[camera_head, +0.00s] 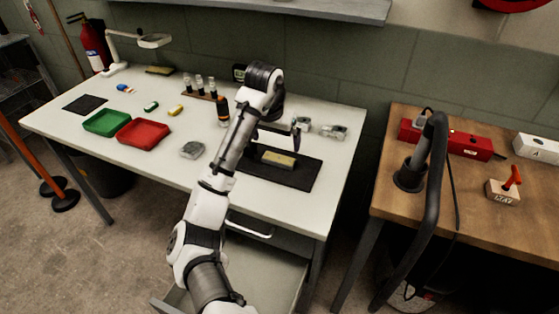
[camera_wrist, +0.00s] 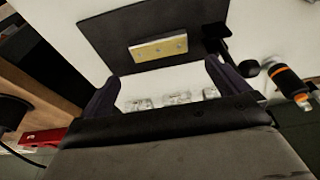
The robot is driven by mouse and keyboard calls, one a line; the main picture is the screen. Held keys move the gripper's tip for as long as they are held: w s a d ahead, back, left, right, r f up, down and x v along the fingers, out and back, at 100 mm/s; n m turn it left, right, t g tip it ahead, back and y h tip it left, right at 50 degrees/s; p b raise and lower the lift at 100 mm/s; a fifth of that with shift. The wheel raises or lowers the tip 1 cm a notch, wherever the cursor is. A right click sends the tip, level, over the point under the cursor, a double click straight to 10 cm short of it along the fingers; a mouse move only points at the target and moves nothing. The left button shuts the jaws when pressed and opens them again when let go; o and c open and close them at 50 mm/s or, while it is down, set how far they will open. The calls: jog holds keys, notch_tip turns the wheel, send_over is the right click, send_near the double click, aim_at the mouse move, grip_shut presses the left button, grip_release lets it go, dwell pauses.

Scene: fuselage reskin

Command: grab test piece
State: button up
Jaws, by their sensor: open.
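The test piece, which I take to be the flat yellowish bar (camera_head: 279,158) with small dark marks, lies on a black mat (camera_head: 300,178) on the white bench. In the wrist view the bar (camera_wrist: 158,48) lies on the dark mat (camera_wrist: 110,35), beyond my fingertips and roughly centred between them. My gripper (camera_head: 276,140) is open and empty, its fingers spread wide over the bench near the bar. Both fingers of my gripper (camera_wrist: 161,72) show in the wrist view, apart from the bar. Nothing hides the bar in the wrist view.
An orange-and-black cylinder (camera_head: 223,111) stands left of my arm, with a rack of vials (camera_head: 200,88) behind. A grey lump (camera_head: 192,150), a red tray (camera_head: 143,133) and a green tray (camera_head: 107,122) lie left. A drawer (camera_head: 245,265) is open below.

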aim_at(279, 158)
jog(key=x, duration=0.3)
jog(key=shift+p+x, duration=1.1)
jog(key=shift+x, duration=1.55)
jog(key=shift+s, duration=0.15)
jog(key=c, duration=0.7)
jog(key=shift+r, duration=0.1)
